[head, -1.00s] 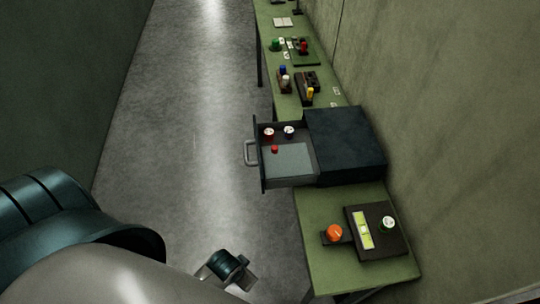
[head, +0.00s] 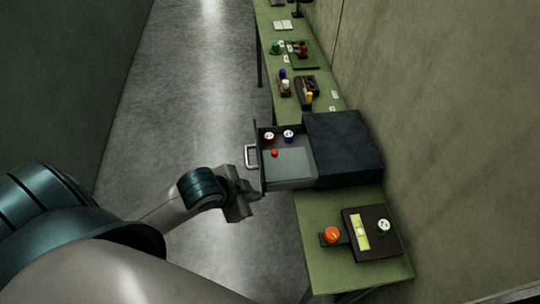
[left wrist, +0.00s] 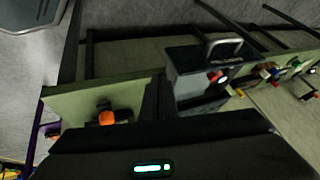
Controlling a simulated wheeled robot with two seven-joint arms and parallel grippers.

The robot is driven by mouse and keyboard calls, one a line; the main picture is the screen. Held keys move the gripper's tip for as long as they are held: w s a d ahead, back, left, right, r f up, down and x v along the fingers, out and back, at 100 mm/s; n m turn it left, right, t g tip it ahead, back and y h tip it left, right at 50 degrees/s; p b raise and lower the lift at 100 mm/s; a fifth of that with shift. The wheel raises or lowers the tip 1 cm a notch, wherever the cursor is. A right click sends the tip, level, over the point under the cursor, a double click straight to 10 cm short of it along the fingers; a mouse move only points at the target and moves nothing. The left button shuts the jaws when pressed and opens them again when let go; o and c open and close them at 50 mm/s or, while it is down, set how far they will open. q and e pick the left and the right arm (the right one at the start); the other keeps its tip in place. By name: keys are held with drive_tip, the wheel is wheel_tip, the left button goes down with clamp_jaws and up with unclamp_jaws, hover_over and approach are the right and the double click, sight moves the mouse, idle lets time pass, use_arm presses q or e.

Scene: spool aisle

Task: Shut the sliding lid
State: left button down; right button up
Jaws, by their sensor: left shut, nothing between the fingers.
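The head view shows no part that I can clearly name as a sliding lid. A dark box (head: 345,148) on the green bench has a drawer (head: 289,172) pulled out to the left. The drawer has a light handle (head: 251,157) and holds small capped items. Nearer, a flat black unit (head: 378,236) has a yellow-green panel and an orange knob (head: 332,234) on a dark piece at its left. The knob also shows in the left wrist view (left wrist: 106,118). My left gripper (head: 250,190) is shut and empty, by the drawer front's near corner; I cannot tell whether they touch.
The green bench (head: 310,215) runs along the right wall. Farther along stand small racks (head: 306,90) with coloured items and an open book (head: 284,25). The floor aisle (head: 190,100) left of the bench is clear.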

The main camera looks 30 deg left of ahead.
use_arm(q)
drive_tip(key=w+a+r+m, duration=0.3)
drive_tip(key=w+r, duration=0.2)
drive_tip(key=shift+w+a+t, duration=0.2)
drive_tip(key=shift+w+t, duration=0.15)
drive_tip(key=shift+t, duration=0.05)
drive_tip(key=shift+w, duration=0.15)
drive_tip(key=p, duration=0.3)
approach(276, 169)
drive_tip(key=x, duration=0.5)
drive_tip(key=w, duration=0.1)
drive_tip(key=w+a+p, duration=0.1)
drive_tip(key=w+p, duration=0.1)
drive_tip(key=shift+a+r, duration=0.15)
drive_tip(key=shift+a, duration=0.1)
drive_tip(key=shift+w+a, duration=0.15)
drive_tip(key=shift+w, duration=0.15)
